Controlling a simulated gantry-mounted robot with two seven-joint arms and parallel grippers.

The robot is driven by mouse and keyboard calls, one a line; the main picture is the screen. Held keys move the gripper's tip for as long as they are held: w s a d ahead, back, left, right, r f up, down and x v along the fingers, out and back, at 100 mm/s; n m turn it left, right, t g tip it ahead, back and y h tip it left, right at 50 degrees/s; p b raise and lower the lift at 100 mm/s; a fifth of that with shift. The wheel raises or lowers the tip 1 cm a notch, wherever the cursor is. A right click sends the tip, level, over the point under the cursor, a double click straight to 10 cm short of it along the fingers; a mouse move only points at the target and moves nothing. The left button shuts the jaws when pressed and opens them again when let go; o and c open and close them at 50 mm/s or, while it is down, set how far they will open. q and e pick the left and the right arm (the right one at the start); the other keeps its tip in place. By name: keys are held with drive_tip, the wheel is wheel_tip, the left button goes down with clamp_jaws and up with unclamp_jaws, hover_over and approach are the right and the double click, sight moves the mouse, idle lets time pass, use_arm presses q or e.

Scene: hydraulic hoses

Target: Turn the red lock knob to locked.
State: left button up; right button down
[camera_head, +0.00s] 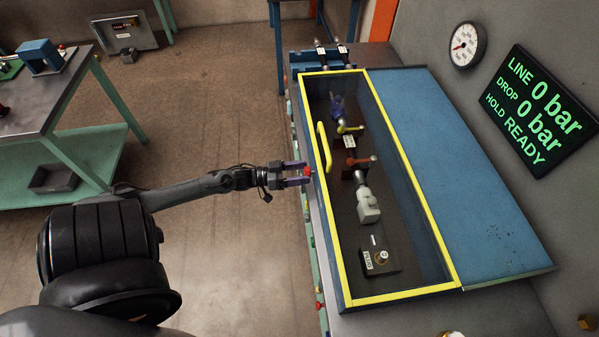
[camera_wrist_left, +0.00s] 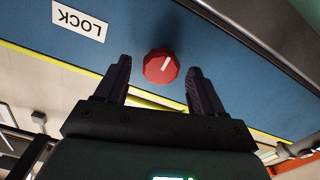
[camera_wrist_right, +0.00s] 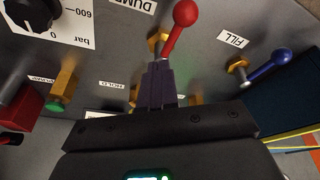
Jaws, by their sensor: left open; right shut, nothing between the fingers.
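The red lock knob (camera_wrist_left: 161,66) is on a blue panel in the left wrist view, with a white line on its face pointing up and slightly right. An upside-down LOCK label (camera_wrist_left: 79,20) is to its left. My left gripper (camera_wrist_left: 159,72) is open, with one finger on each side of the knob and gaps showing; I cannot tell whether the tips reach past its face. In the head view the knob (camera_head: 308,172) shows small at the left gripper (camera_head: 298,176). My right gripper (camera_wrist_right: 158,72) is shut and empty in its wrist view and is outside the head view.
A yellow-framed clear cover (camera_head: 346,200) with a yellow handle (camera_head: 323,147) lies beside the left gripper, over the hose fittings. A red-ball lever (camera_wrist_right: 178,30) and blue-ball lever (camera_wrist_right: 270,65) are by my right gripper. The display (camera_head: 540,112) reads 0 bar and HOLD READY.

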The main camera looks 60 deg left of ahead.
use_arm(q)
drive_tip(key=c, duration=1.1)
drive_tip(key=shift+o, duration=0.2)
drive_tip(key=shift+r+m, duration=0.1)
drive_tip(key=shift+m, duration=0.2)
drive_tip(key=m+p, duration=0.1)
drive_tip(key=m, duration=0.4)
drive_tip(key=m+p, duration=0.1)
drive_tip(key=m, duration=1.1)
drive_tip(key=shift+s+d+f+p, duration=0.1)
drive_tip(key=shift+d+f+p, duration=0.15)
drive_tip(key=shift+p, duration=0.15)
drive_tip(key=shift+m, duration=0.3)
